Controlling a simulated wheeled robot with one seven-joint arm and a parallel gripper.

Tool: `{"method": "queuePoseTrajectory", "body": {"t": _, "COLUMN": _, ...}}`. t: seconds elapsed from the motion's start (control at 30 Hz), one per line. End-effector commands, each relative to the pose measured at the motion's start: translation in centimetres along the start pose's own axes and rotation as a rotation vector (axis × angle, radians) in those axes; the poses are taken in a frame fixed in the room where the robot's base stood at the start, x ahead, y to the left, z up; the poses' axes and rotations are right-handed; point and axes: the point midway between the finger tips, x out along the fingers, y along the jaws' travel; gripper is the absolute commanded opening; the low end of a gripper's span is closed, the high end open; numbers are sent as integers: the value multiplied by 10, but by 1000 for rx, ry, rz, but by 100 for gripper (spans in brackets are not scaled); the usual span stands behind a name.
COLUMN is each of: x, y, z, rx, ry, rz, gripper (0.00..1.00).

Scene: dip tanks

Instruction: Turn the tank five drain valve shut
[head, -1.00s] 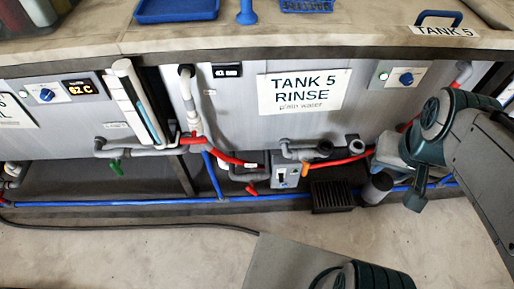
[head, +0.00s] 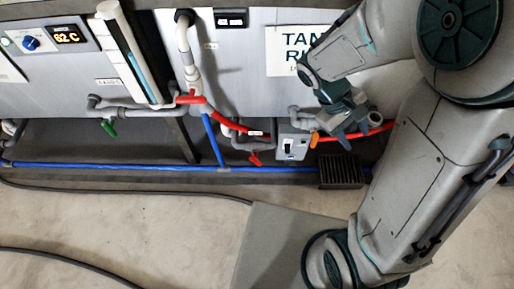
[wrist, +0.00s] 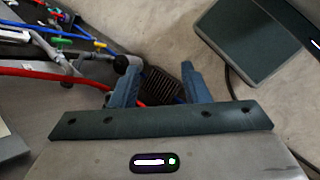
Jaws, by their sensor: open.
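The Tank 5 sign (head: 288,52) is on the tank front in the head view, partly hidden by my arm. Below it, an orange valve handle (head: 315,138) sits on the pipework beside a grey switch box (head: 292,146). A red valve handle (head: 255,158) hangs left of that box. Which handle is the tank five drain valve I cannot tell; no drain label is readable. My gripper (head: 350,138) is open and points down, just right of the orange handle. In the wrist view its jaws (wrist: 160,68) have nothing clearly between them; an orange-yellow handle (wrist: 100,45) shows to their left.
A black floor grate (head: 342,171) lies below my gripper. A red hose (head: 374,131) runs behind it, and a blue pipe (head: 120,167) runs along the tank base. A red lever (head: 190,98) and green handle (head: 109,128) are to the left.

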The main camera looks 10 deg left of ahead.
Motion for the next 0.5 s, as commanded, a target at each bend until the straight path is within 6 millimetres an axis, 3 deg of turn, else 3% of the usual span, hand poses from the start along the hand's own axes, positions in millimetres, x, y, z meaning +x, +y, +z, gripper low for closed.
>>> {"method": "queuePoseTrajectory", "body": {"t": 0.03, "x": 18, "y": -10, "z": -20, "rx": -76, "ry": -43, "rz": 55, "gripper": 42}}
{"method": "queuePoseTrajectory", "body": {"t": 0.1, "x": 31, "y": -16, "z": -40, "rx": -170, "ry": -98, "rz": 137, "gripper": 42}}
{"method": "queuePoseTrajectory", "body": {"t": 0.37, "x": 76, "y": -47, "z": -123, "rx": -512, "ry": -274, "rz": 484, "gripper": 42}}
{"method": "queuePoseTrajectory", "body": {"t": 0.5, "x": 98, "y": -72, "z": -171, "rx": -689, "ry": -351, "rz": 693, "gripper": 42}}
